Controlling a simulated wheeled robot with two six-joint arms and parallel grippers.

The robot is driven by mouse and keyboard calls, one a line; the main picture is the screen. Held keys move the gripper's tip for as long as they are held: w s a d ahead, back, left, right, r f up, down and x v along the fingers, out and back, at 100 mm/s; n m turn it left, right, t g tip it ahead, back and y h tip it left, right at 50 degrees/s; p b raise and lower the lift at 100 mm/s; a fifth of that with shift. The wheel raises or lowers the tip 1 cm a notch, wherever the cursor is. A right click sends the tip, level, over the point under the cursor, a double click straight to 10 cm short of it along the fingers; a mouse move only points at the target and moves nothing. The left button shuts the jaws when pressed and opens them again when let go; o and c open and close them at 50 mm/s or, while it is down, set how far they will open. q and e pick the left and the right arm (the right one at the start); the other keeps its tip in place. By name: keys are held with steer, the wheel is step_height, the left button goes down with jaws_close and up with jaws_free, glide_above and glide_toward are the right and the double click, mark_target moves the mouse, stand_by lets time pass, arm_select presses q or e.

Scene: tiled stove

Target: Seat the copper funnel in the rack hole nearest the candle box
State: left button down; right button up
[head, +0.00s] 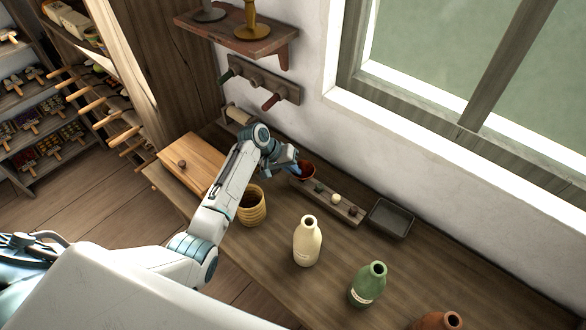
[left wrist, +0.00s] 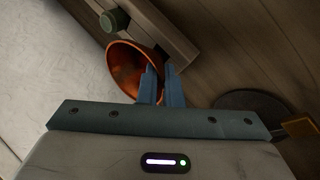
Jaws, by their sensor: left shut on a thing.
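The copper funnel (head: 306,169) is at the left end of the rack, its wide mouth showing. It also shows in the left wrist view (left wrist: 125,66). My left gripper (head: 295,168) is shut on the funnel's rim; its blue fingers (left wrist: 161,85) show in the left wrist view. The rack (head: 345,208) is a narrow wooden bar along the wall side of the bench. The funnel overlaps its left end; whether its stem is in a hole is hidden. A wooden box with a knob (head: 200,158), seemingly the candle box, lies left of the rack. My right gripper is out of view.
The rack holds a green stopper (head: 319,188), a cream knob (head: 335,199) and a dark one. A grey tray (head: 391,218) lies to its right. A ribbed yellow pot (head: 252,207), a cream bottle (head: 307,245) and a green bottle (head: 366,287) stand in front. A shelf (head: 235,32) hangs above.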

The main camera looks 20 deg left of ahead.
arm_select(q)
steer(key=shift+f, duration=0.25)
steer(key=c, duration=1.6)
jaws_free()
steer(key=shift+c, duration=0.2)
steer(key=shift+o, duration=0.6)
steer(key=shift+s, duration=0.1)
steer(key=b+v, duration=0.3)
steer(key=v, duration=0.8)
steer(key=shift+d, duration=0.1)
